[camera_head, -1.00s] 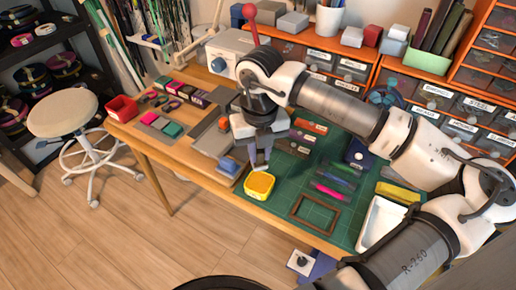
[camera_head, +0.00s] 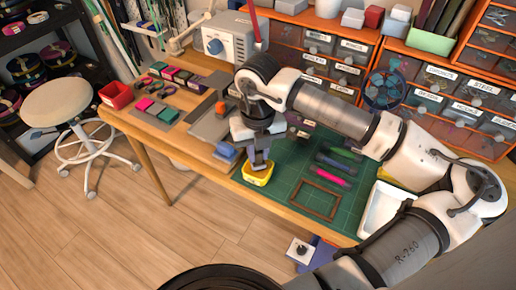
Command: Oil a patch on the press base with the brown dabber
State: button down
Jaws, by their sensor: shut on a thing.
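My gripper (camera_head: 260,162) points down over the yellow tub (camera_head: 257,178) at the front edge of the green mat. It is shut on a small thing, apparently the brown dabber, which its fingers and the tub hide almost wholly. The gripper's tip covers the tub's opening; I cannot tell whether it touches the contents. A grey machine with a blue knob (camera_head: 228,42) and a red lever stands at the back of the table and may be the press. Grey plates (camera_head: 207,125) lie left of my gripper. I cannot tell which surface is the press base.
A blue block (camera_head: 225,151) sits close left of the tub. A brown frame (camera_head: 314,201), colored pens (camera_head: 333,171) and a white tray (camera_head: 382,209) lie to the right. Drawer units (camera_head: 456,105) line the back.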

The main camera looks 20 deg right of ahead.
jog(key=shift+f+b, duration=0.5)
jog(key=shift+b, duration=0.15)
dwell(0.8)
jog(key=shift+f+b, duration=0.1)
jog(key=shift+b, duration=0.4)
dwell(2.0)
jog(key=shift+r+p, duration=1.45)
jog(key=shift+r, duration=2.15)
jog(key=shift+s, duration=0.1)
